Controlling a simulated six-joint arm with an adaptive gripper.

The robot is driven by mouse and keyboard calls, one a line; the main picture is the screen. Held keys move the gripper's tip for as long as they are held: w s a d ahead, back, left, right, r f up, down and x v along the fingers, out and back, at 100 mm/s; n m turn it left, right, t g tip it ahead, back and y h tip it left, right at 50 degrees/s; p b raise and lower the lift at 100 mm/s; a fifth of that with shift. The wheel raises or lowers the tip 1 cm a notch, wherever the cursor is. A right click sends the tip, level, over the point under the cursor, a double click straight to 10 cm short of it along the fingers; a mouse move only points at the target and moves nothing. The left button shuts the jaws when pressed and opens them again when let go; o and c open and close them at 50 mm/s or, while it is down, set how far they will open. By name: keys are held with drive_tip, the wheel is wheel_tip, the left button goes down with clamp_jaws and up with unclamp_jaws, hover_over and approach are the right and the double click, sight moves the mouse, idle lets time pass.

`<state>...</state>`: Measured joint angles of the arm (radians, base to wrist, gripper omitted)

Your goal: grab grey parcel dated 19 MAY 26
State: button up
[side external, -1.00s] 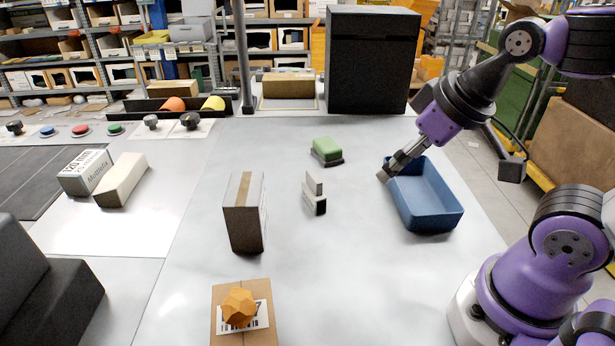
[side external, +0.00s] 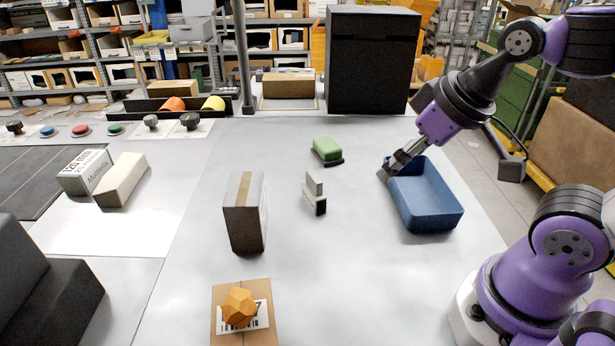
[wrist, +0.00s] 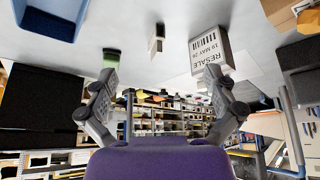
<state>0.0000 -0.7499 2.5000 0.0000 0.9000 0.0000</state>
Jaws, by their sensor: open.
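The grey parcel (side external: 245,212) stands upright on the table, left of centre in the side view, with a brown tape strip over its top. In the wrist view the grey parcel (wrist: 213,50) shows a white face reading "RESALE" and "19 MAY 26" with a barcode. My gripper (side external: 386,174) is at the left rim of the blue bin in the side view, well to the right of the parcel. In the wrist view my gripper (wrist: 160,75) has its fingers wide apart with nothing between them.
A blue bin (side external: 450,216) sits at the right. A green block (side external: 326,148) and a small grey-white block (side external: 314,184) stand mid-table. A cardboard box (side external: 228,338) with an orange polyhedron (side external: 239,307) is in front. A white carton (side external: 86,172) lies left. A black cabinet (side external: 372,60) stands behind.

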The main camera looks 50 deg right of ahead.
drive_tip(key=m+g+h, duration=0.1)
drive_tip(key=m+g, duration=0.2)
drive_tip(key=m, duration=0.3)
hover_over(245, 188)
drive_tip(key=s+d, duration=0.4)
drive_tip(key=d, duration=0.1)
drive_tip(key=w+a+f+m, duration=0.1)
drive_tip(key=w+a+f+m+g, duration=0.1)
drive_tip(key=a+f, duration=0.1)
drive_tip(key=w+a+f, duration=0.1)
drive_tip(key=a+f, duration=0.1)
drive_tip(key=shift+w+a+m, duration=0.25)
drive_tip(key=shift+w+m, duration=0.05)
drive_tip(key=shift+m, duration=0.1)
drive_tip(key=f, duration=0.5)
drive_tip(key=w+f, duration=0.1)
drive_tip(key=f, duration=0.1)
drive_tip(key=shift+d+f, duration=0.25)
drive_tip(key=shift+d, duration=0.1)
drive_tip(key=shift+f, duration=0.25)
drive_tip(key=c, duration=1.4)
